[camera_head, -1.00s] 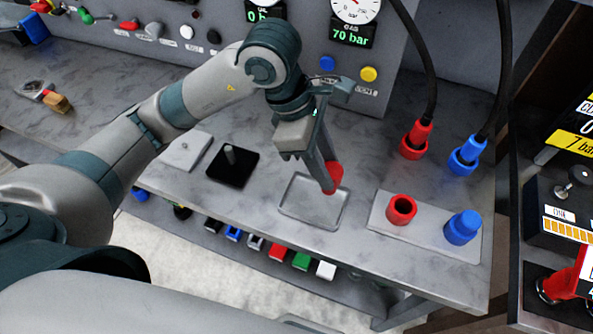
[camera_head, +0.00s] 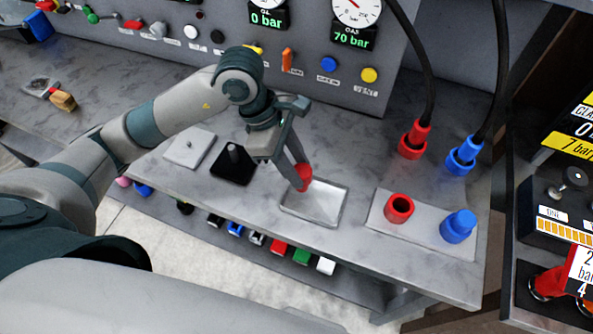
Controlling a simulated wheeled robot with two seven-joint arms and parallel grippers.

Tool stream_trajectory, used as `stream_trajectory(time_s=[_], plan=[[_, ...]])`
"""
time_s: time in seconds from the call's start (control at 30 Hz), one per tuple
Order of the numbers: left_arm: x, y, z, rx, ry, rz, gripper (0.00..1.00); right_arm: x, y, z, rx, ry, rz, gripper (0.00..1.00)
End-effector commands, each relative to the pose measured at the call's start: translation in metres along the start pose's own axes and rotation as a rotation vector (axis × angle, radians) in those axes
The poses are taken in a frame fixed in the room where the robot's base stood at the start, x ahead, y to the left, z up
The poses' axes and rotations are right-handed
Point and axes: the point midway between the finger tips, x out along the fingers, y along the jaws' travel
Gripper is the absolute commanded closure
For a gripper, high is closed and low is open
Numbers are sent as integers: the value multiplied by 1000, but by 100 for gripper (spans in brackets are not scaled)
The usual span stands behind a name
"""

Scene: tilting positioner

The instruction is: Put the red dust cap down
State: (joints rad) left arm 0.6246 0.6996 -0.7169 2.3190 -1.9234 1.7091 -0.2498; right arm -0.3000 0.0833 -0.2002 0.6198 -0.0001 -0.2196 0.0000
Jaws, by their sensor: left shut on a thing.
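The red dust cap (camera_head: 304,177) is in the jaws of my left gripper (camera_head: 298,181). The gripper is shut on it and partly covers it. The cap shows at the back left corner of a shallow grey tray (camera_head: 338,218) on the bench. I cannot tell whether the cap touches the tray or hangs just above it. The floor of the tray looks empty. My right gripper is not in view.
A plate (camera_head: 430,242) with a red socket (camera_head: 398,208) and a blue cap (camera_head: 458,226) lies right of the tray. Red (camera_head: 414,139) and blue (camera_head: 463,156) hose connectors stand behind. A black block with a peg (camera_head: 233,166) is to the left.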

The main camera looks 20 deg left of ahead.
Motion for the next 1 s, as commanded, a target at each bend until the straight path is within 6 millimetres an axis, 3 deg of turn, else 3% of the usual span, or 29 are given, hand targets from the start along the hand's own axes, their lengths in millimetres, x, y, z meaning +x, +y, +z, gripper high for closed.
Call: stream_trajectory(time_s=[0.3,0.77,0.8,0.87,1.0], plan=[[26,-1,-11,0,1,-2,89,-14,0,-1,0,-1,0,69],[31,0,-13,1,1,0,89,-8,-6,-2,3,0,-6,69],[30,0,-13,1,1,0,63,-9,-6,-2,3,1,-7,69],[30,0,-13,1,1,-1,49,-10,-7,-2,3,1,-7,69],[30,0,-13,1,1,-1,49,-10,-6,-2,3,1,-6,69]])
